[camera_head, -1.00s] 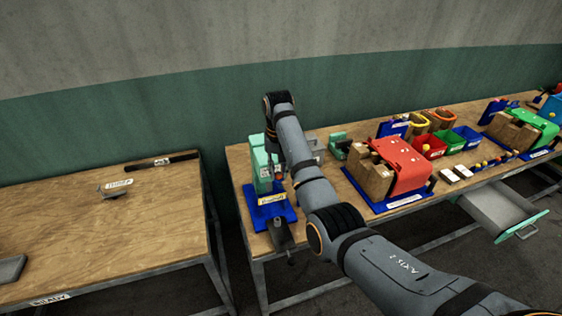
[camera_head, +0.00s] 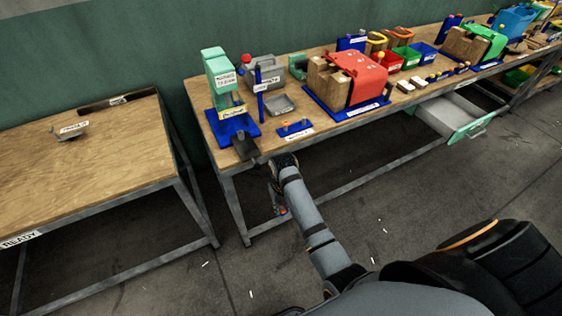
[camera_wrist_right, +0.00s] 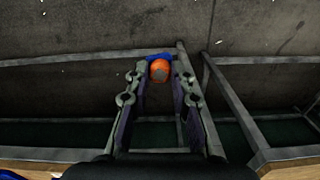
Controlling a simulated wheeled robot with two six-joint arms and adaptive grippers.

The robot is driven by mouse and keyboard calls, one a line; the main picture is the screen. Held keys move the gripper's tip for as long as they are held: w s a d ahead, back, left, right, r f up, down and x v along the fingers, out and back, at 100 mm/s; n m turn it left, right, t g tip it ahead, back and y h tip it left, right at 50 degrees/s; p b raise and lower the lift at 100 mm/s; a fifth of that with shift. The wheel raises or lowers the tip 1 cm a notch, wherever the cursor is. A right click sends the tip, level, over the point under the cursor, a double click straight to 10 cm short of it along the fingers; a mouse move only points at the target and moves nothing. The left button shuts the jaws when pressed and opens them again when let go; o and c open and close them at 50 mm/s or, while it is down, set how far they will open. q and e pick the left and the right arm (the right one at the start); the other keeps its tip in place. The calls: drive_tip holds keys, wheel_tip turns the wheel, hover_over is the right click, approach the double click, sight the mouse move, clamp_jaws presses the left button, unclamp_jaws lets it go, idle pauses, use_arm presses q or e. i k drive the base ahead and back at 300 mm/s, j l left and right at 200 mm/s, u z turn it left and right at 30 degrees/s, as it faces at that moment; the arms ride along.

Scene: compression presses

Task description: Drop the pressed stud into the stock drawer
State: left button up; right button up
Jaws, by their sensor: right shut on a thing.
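My right gripper (camera_head: 279,198) hangs in front of the bench edge, below the bench top. In the right wrist view the gripper (camera_wrist_right: 160,75) is shut on the stud (camera_wrist_right: 160,70), an orange round piece with a blue part at its far side. The stud is held at the fingertips over the floor. In the head view it is only a tiny coloured spot. The stock drawer (camera_head: 478,131) is the pulled-out grey drawer with a green front, under the bench at the right, well away from the gripper. It looks empty. My left gripper is out of view.
A green press (camera_head: 217,75) on a blue base stands at the bench's left end. A red-covered machine (camera_head: 355,75) with a brown block, and small coloured bins (camera_head: 408,57), stand farther right. Another table (camera_head: 80,155) is at the left. Open floor lies before the bench.

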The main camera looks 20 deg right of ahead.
sight(441, 115)
drive_tip(key=i+l, duration=0.1)
drive_tip(key=l, duration=0.9)
drive_tip(key=i+l, duration=0.1)
drive_tip(key=l, duration=0.95)
drive_tip(key=i+l, duration=0.1)
drive_tip(key=l, duration=0.9)
drive_tip(key=i+l, duration=0.1)
drive_tip(key=l, duration=0.9)
drive_tip(key=i+l, duration=0.1)
drive_tip(key=l, duration=0.95)
drive_tip(key=i+l, duration=0.1)
drive_tip(key=l, duration=0.9)
drive_tip(key=u, duration=0.05)
